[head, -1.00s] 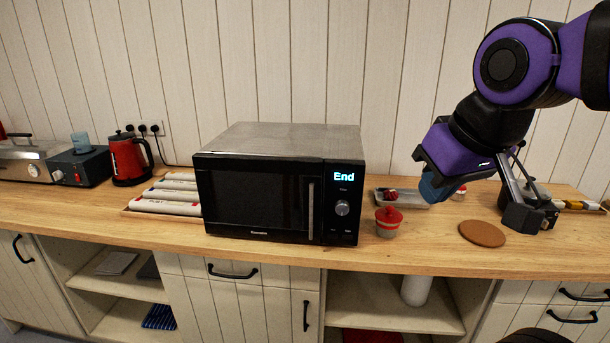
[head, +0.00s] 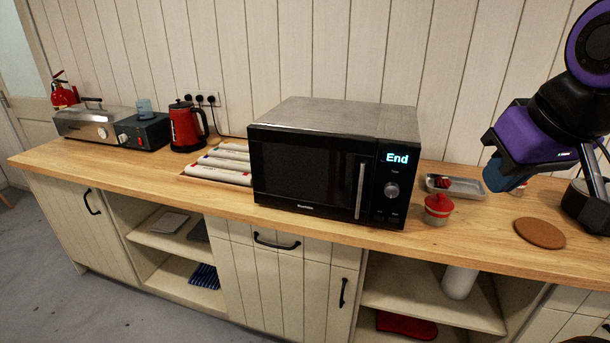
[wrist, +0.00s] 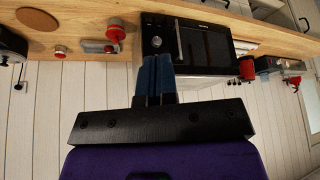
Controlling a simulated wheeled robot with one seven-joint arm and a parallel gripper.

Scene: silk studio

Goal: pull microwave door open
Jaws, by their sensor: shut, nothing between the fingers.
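The microwave (head: 310,175) stands on the wooden counter with its dark door closed. A silver vertical handle (head: 360,190) is on the door's right side, beside the control panel showing "End". In the wrist view the microwave (wrist: 203,43) appears upside down, with the handle (wrist: 179,40) beyond my fingers. My gripper (head: 522,182) is in the air to the right of the microwave, well apart from the handle. In the wrist view its blue fingers (wrist: 155,72) are together and empty.
A red-lidded jar (head: 437,210) stands just right of the microwave, with a metal tray (head: 468,188) behind it. A brown round mat (head: 540,233) lies further right. Rolls (head: 222,165) and a red kettle (head: 185,128) are on the left. The counter strip before the microwave is narrow and clear.

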